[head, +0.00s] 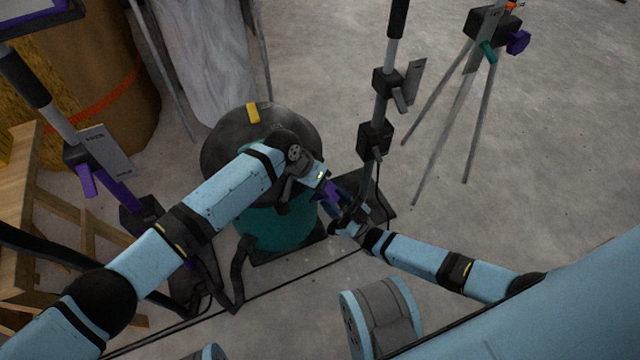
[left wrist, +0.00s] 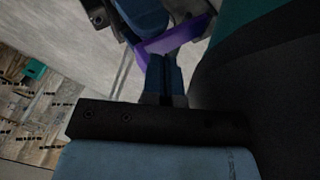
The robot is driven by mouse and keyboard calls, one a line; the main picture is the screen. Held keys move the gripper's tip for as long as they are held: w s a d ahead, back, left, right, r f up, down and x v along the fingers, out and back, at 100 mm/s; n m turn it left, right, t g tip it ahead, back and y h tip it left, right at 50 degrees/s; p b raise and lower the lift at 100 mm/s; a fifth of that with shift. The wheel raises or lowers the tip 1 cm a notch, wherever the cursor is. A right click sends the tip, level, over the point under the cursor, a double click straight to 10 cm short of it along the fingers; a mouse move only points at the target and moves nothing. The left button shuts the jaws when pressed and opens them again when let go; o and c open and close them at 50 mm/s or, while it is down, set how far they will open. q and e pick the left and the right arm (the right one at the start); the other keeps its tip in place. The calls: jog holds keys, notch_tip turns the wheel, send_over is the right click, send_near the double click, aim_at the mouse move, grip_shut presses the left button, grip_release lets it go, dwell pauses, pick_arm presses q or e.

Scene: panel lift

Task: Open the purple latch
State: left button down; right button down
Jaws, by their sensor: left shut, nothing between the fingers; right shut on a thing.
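A purple piece (head: 326,192), which may be the latch, sits between my two gripper tips in front of the middle stand. It shows as a bent purple strip in the left wrist view (left wrist: 178,40). My left gripper (head: 322,182) is shut and empty, its blue fingertips (left wrist: 164,72) right by the strip; contact is unclear. My right gripper (head: 340,212) comes in from the lower right and appears shut on the purple piece; the arms partly hide the grip. Another purple lever (head: 87,181) is on the left stand, and a purple knob (head: 518,42) is on the tripod.
A teal drum (head: 272,226) with a dark lid stands just behind my left arm. The middle stand's post (head: 383,108) rises beside the grippers. A cable (head: 290,280) crosses the floor. A wooden frame (head: 28,220) is at left. Floor at right is clear.

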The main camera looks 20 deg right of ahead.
pick_arm(q)
jog(key=shift+d+f, duration=0.15)
jog(key=shift+f, duration=0.3)
jog(key=shift+s, duration=0.1)
